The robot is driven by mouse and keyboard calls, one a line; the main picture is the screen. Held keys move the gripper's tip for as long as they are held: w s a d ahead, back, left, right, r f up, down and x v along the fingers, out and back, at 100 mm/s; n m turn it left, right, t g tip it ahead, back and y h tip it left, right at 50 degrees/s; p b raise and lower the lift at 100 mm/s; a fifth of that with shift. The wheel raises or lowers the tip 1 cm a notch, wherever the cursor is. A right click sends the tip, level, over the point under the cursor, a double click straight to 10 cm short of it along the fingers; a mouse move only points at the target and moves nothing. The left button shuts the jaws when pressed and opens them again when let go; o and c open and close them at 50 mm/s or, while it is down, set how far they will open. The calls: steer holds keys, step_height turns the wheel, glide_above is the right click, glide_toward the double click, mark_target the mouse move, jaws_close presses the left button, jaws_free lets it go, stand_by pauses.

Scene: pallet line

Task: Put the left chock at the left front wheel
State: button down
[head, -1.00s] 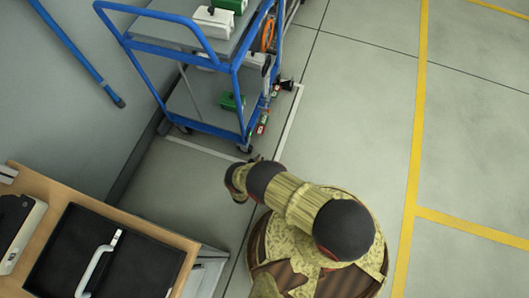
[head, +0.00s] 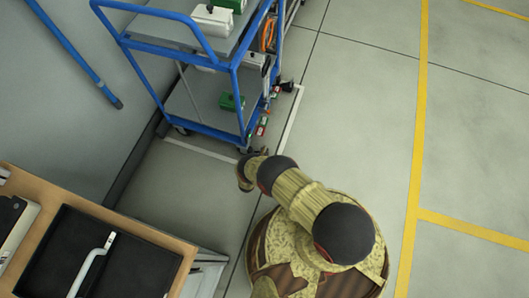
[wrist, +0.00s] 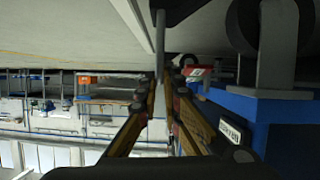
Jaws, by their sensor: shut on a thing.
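My gripper (wrist: 161,92) is shut on a thin grey rod (wrist: 160,45). The rod runs up in the wrist view to a dark, blurred-edged body (wrist: 187,12), which looks like the chock; only part of it shows. In the wrist view, which is upside down, a cart wheel (wrist: 264,28) in a grey bracket is to the right of the held thing, apart from it. In the head view my gripper is mostly hidden by my own arm, close to the near corner wheel (head: 243,150) of the blue cart (head: 236,95). Which wheel is the left front one I cannot tell.
Small red and green items (head: 262,128) sit along the cart's right side; a red and white one (wrist: 197,72) also shows in the wrist view. A wooden-topped cabinet (head: 150,225) stands at lower left. The floor right of the cart is open, with yellow lines (head: 417,140).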

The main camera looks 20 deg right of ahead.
steer(key=c, duration=2.5)
jaws_free()
steer(key=shift+f, duration=0.1)
steer(key=o, duration=0.4)
steer(key=shift+o, duration=0.6)
